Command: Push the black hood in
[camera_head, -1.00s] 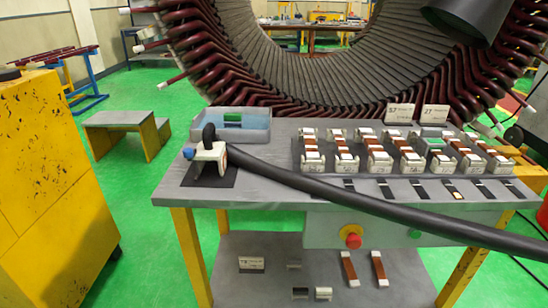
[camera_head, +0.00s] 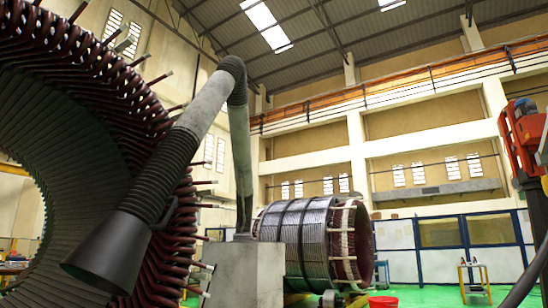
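The black hood (camera_head: 108,252) is a wide dark cone at the lower left, in front of the large stator ring (camera_head: 60,130). Its open mouth faces down and left. It hangs from a ribbed black hose (camera_head: 165,170) that joins a grey bent duct arm (camera_head: 207,105). The duct bends at a ribbed elbow at the top and comes down to a grey block (camera_head: 245,275). Neither of my grippers shows in the head view.
A second wound cylinder (camera_head: 310,235) lies behind the grey block. A red bucket (camera_head: 383,301) stands on the green floor (camera_head: 425,295). A small stool (camera_head: 474,280) stands farther right. An orange machine (camera_head: 525,135) and a dark cable are at the right edge.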

